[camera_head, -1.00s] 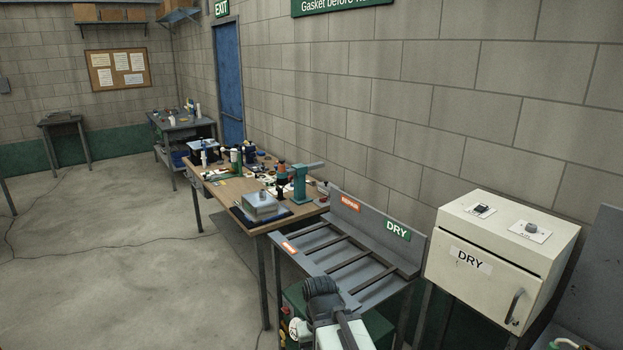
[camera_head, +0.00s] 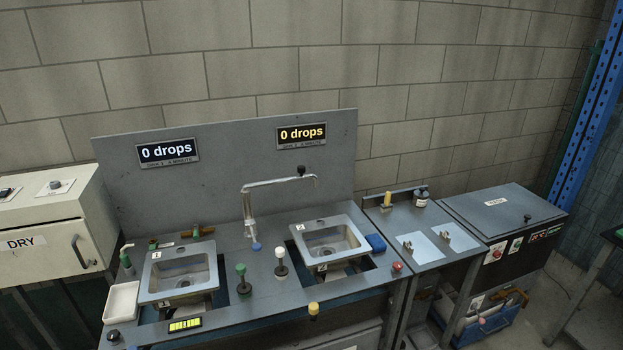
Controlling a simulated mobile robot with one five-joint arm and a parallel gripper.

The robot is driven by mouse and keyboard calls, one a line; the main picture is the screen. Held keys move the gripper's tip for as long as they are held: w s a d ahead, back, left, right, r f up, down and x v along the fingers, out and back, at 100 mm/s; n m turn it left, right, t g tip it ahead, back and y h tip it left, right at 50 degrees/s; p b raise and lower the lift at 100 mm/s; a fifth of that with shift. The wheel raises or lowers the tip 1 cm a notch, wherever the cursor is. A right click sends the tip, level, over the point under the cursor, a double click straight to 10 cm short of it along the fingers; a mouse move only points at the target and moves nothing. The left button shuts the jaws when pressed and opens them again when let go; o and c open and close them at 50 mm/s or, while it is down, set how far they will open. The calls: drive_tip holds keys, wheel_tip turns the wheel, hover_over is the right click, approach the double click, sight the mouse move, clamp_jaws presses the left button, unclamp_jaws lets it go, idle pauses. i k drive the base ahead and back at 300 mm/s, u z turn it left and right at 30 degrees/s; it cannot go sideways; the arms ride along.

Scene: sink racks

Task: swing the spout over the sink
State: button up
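The chrome spout (camera_head: 275,184) rises from a post between two sinks and reaches right. It has a black knob on top near its downturned tip. The tip appears above the back edge of the right sink (camera_head: 329,239), labelled 2; whether it lies over the basin is hard to tell. The left sink (camera_head: 180,271), labelled 1, has no spout above it. A blue knob (camera_head: 256,247) sits at the foot of the post. My gripper is out of view.
Green and white knobs (camera_head: 281,262) stand on the counter before the spout. A white tray (camera_head: 121,302) is at left, a blue sponge (camera_head: 376,243) beside the right sink. Two displays (camera_head: 302,135) read 0 drops. A cream DRY cabinet (camera_head: 55,240) stands at left.

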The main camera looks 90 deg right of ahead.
sight(301, 169)
drive_tip(key=u, duration=0.05)
drive_tip(key=k, duration=0.15)
drive_tip(key=u, duration=1.3)
drive_tip(key=i, duration=1.55)
drive_tip(key=z, duration=4.6)
drive_tip(key=i, duration=1)
drive_tip(key=z, duration=0.05)
